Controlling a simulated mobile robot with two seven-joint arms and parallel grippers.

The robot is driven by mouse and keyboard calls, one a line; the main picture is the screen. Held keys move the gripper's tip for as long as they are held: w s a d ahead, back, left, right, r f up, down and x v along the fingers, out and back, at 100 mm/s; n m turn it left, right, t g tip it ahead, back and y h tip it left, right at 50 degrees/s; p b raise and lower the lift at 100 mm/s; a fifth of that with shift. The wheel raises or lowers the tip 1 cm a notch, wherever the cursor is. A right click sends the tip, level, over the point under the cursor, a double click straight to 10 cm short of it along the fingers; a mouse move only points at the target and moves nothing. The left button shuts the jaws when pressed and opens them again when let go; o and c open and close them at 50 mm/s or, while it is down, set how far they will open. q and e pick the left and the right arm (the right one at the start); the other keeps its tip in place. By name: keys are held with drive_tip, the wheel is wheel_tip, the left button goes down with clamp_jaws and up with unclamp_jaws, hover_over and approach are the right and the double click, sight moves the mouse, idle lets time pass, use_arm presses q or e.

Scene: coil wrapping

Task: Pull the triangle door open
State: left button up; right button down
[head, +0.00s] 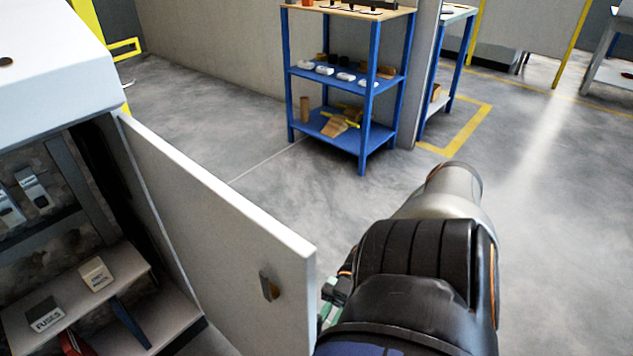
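A white cabinet door (215,215) stands swung open at the left, hinged on a white cabinet (60,60). No triangle mark shows on the visible face of the door. A small metal latch or handle (269,286) sits near its free edge. My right arm comes up from the bottom, right of the door. A small part of what seems to be my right gripper (333,300) shows close to the door's free edge, mostly hidden by the arm. I cannot tell whether it touches the door or whether its fingers are open. My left gripper is out of view.
Inside the cabinet are a shelf (80,290) with a box marked FUSES (44,315) and a pale box (95,274). A blue rack (362,120) with small parts stands further back by a wall. The grey floor between is clear.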

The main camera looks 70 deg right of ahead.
drive_tip(key=shift+s+d+f, duration=0.1)
drive_tip(key=shift+s+d, duration=0.05)
drive_tip(key=shift+d, duration=0.1)
idle(0.3)
drive_tip(key=c, duration=1.2)
unclamp_jaws()
drive_tip(key=shift+o, duration=0.2)
drive_tip(key=shift+d, duration=0.1)
drive_tip(key=s+d+b, duration=0.1)
drive_tip(key=d+b, duration=0.1)
drive_tip(key=d, duration=1)
drive_tip(key=shift+s+d, duration=0.1)
drive_tip(key=shift+s, duration=0.1)
